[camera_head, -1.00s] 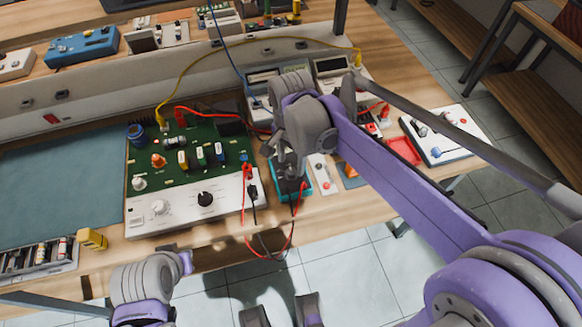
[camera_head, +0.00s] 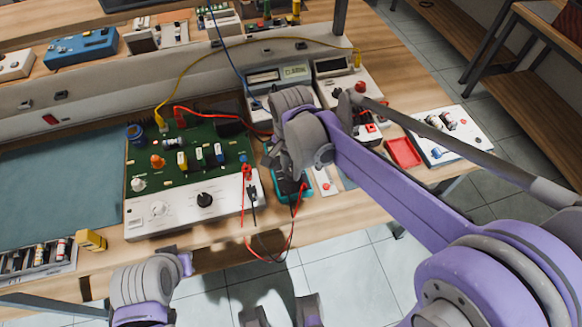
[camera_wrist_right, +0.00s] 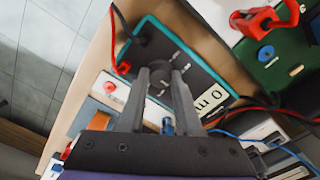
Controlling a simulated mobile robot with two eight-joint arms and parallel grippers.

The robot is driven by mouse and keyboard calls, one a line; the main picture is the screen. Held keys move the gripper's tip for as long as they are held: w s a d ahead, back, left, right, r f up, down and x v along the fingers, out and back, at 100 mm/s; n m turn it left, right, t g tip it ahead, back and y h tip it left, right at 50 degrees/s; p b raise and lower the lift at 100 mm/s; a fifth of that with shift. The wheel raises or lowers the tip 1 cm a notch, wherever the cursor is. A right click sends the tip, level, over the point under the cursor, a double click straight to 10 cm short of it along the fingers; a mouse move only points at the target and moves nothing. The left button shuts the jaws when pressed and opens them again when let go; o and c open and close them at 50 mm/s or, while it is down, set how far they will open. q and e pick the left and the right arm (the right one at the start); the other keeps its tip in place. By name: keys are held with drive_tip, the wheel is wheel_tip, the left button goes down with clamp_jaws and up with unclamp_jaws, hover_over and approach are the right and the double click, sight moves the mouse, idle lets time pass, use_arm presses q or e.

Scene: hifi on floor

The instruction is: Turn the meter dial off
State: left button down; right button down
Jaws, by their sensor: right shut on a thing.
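The meter (camera_head: 290,190) is a small teal-edged box with a dark face near the front edge of the bench, largely hidden by my right wrist in the head view. In the right wrist view the meter (camera_wrist_right: 200,56) fills the upper middle, with its pale display at the lower right. My right gripper (camera_wrist_right: 175,68) is shut on the round dark dial (camera_wrist_right: 178,62) of the meter, a fingertip on each side. The fingers hide part of the dial, so its setting cannot be read.
A green circuit board with a white control panel (camera_head: 170,212) stands left of the meter. Red and black leads (camera_head: 252,215) hang over the bench edge. A red tray (camera_head: 403,153) and a white board (camera_head: 447,135) lie to the right. Bench instruments (camera_head: 280,78) stand behind.

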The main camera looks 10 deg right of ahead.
drive_tip(key=shift+n, duration=0.3)
drive_tip(key=n, duration=0.3)
drive_tip(key=shift+n, duration=0.3)
drive_tip(key=n, duration=0.4)
drive_tip(key=shift+n, duration=0.3)
drive_tip(key=n, duration=0.4)
drive_tip(key=shift+n, duration=2.5)
drive_tip(key=c, duration=0.6)
unclamp_jaws()
